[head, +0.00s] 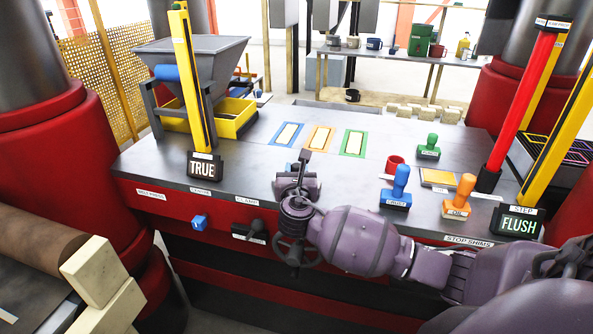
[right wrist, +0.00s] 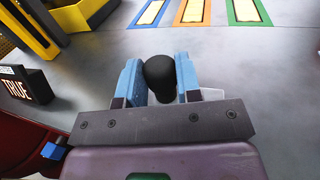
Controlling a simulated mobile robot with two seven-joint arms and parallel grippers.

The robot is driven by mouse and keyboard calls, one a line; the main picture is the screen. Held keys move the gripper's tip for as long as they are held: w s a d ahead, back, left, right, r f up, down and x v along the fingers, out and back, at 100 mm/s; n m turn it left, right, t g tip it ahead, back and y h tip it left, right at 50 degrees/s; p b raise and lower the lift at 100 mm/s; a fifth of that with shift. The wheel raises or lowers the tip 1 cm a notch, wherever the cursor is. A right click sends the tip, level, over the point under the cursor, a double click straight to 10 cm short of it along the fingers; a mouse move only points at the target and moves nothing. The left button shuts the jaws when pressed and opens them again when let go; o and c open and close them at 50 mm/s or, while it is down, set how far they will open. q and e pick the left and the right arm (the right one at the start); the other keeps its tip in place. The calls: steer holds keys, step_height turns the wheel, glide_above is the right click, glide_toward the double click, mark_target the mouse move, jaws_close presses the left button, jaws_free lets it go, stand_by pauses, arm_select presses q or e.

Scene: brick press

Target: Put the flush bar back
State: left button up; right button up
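My right gripper (right wrist: 160,80) is over the table (head: 240,190) near its front edge, and its wrist also shows in the head view (head: 297,185). Its two blue fingers are on either side of a black rounded knob (right wrist: 160,76) and appear to touch it. The knob looks like the end of the flush bar, but the rest is hidden. A black FLUSH sign (head: 519,222) stands at the front right corner. My left gripper is not in view.
Blue (head: 286,134), orange (head: 319,138) and green (head: 353,143) frames lie mid-table. A TRUE sign (head: 204,167) and yellow post (head: 190,60) stand left.

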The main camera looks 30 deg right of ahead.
steer(key=o, duration=0.4)
steer(key=shift+s+a+r, duration=0.1)
steer(key=shift+r, duration=0.05)
steer(key=v, duration=1.1)
steer(key=shift+s+a, duration=0.15)
steer(key=shift+s, duration=0.2)
